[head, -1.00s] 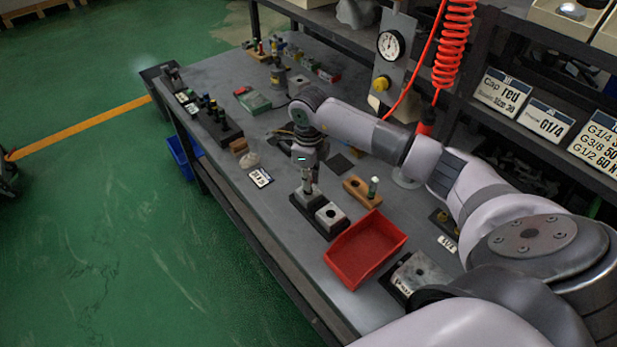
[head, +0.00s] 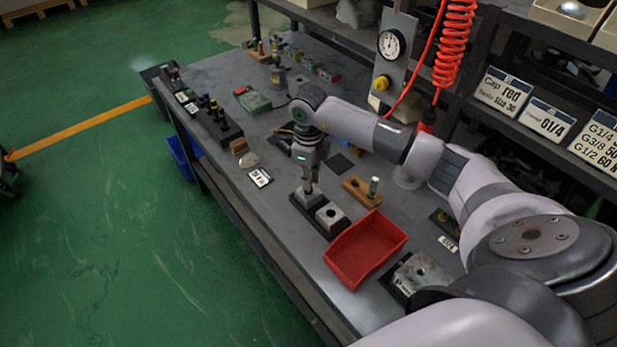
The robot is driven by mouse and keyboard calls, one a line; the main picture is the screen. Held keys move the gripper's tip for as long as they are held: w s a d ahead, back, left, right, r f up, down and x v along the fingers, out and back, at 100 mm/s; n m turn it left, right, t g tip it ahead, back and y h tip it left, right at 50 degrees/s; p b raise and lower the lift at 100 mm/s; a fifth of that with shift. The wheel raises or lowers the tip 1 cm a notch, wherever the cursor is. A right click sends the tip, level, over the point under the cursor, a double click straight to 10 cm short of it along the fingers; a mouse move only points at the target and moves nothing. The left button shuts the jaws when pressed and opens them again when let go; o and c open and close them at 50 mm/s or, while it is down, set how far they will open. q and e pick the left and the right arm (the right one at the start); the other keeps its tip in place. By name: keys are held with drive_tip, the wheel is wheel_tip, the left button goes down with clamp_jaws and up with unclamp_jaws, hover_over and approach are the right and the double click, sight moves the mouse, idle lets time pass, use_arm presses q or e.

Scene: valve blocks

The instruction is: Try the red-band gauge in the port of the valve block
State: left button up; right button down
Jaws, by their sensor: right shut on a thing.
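My right gripper (head: 311,184) points down over the far end of a dark base with pale grey valve blocks (head: 331,216) on it. It is shut on a thin piece that its fingers mostly hide, taken to be the red-band gauge; no red band can be made out. The fingertips are at or just above the far block, and I cannot tell whether the piece is in a port. The near block shows a dark open hole on top. My left gripper is out of view.
A red tray (head: 365,248) lies just right of the valve block. Another grey block (head: 418,272) stands near my arm. A small label card (head: 260,178) lies to the left. Dark racks with small parts (head: 217,118) line the far left table edge.

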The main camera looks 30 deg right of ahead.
drive_tip(key=shift+s+f+b, duration=0.1)
drive_tip(key=shift+f+b, duration=0.35)
drive_tip(key=shift+f, duration=0.05)
idle(1.8)
drive_tip(key=shift+r+p, duration=1.95)
drive_tip(key=shift+r, duration=1.1)
